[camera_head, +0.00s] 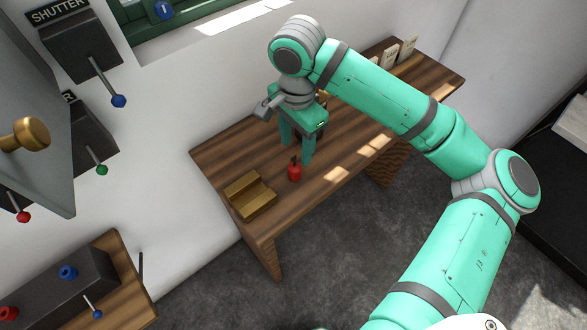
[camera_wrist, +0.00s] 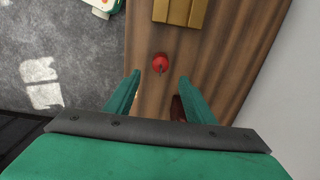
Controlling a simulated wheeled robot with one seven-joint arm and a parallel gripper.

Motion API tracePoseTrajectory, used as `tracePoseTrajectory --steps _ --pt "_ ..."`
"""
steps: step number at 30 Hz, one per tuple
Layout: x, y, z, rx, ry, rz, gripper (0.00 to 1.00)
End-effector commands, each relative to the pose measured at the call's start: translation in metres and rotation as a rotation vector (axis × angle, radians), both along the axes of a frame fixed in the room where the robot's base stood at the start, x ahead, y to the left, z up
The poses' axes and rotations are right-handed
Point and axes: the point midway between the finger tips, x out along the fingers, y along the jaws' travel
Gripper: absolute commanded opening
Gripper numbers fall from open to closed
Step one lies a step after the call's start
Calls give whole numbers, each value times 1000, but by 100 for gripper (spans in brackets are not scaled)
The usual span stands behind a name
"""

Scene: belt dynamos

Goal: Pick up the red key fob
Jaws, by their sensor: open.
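The red key fob (camera_head: 294,172) stands on the wooden table, a small rounded red piece with a dark top. In the wrist view it also shows (camera_wrist: 160,64), ahead of the fingertips and roughly centred between them. My gripper (camera_head: 296,153) is over the table, its fingers pointing down, just behind and beside the fob in the head view. In the wrist view my gripper (camera_wrist: 160,76) has its two green fingers wide apart with nothing held between them.
A brass-coloured stepped block (camera_head: 250,194) sits left of the fob on the wooden table (camera_head: 225,150). A dark reddish object (camera_wrist: 178,108) is beside the right finger in the wrist view. Pale cards (camera_head: 408,48) stand at the table's far end. Levers line the left wall.

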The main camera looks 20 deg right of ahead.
Motion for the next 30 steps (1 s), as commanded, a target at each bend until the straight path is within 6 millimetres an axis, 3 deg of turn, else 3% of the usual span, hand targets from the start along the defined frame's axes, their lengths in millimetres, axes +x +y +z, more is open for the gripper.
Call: tracePoseTrajectory --steps 21,30 --pt "0 4 -77 1 -3 4 49" --pt "0 5 -81 1 -3 6 49"
